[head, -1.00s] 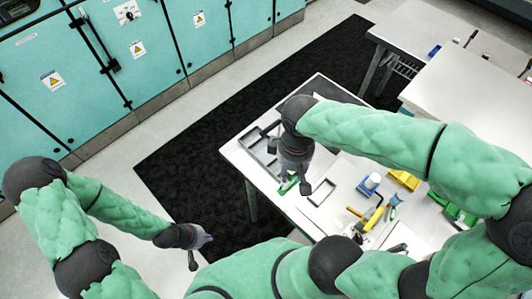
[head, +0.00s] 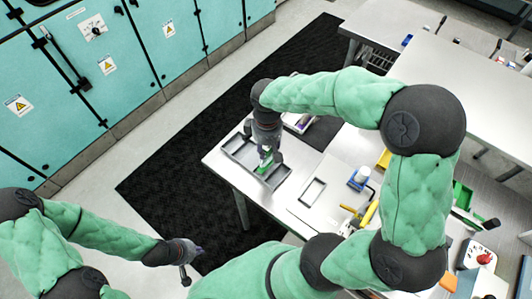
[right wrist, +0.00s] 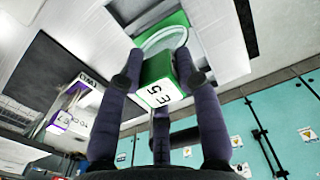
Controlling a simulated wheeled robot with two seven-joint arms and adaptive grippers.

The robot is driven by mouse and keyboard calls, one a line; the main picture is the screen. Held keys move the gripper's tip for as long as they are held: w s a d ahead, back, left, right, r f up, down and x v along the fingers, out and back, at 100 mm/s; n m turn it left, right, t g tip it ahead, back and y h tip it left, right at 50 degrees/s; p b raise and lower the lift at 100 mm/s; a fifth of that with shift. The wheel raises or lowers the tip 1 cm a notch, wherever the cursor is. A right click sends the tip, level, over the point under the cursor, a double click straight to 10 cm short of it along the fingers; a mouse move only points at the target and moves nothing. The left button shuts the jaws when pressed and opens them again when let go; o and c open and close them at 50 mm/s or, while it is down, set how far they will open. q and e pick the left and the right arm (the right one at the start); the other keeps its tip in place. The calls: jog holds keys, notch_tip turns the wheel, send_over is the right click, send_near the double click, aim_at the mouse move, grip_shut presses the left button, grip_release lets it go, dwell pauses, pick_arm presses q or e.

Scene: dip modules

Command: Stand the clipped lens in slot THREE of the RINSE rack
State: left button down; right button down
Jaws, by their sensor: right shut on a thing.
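My right gripper (head: 266,152) is shut on a green clip (right wrist: 158,68) that holds a clear round lens (right wrist: 166,40). The clip has a white label with black characters, facing the right wrist camera. In the head view the green clip (head: 264,168) is over the grey tray (head: 238,156) on the table's left part; I cannot tell whether it touches it. No RINSE label or slot number is readable. My left gripper (head: 190,264) is empty, with fingers apart, off the table at the lower left.
A white and purple box (head: 298,122) stands behind the tray; a lettered one shows in the right wrist view (right wrist: 68,122).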

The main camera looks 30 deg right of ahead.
jog(key=shift+w+d+f, duration=0.1)
jog(key=shift+w+f, duration=0.2)
jog(key=shift+f, duration=0.05)
jog(key=shift+w+f+b, duration=0.15)
jog(key=shift+f, duration=0.75)
jog(key=shift+w+f+b, duration=0.1)
jog(key=shift+f+b, duration=0.05)
jog(key=shift+f, duration=0.75)
jog(key=shift+f, duration=0.15)
jog(key=c, duration=1.2)
grip_release()
jog(key=shift+o, duration=0.3)
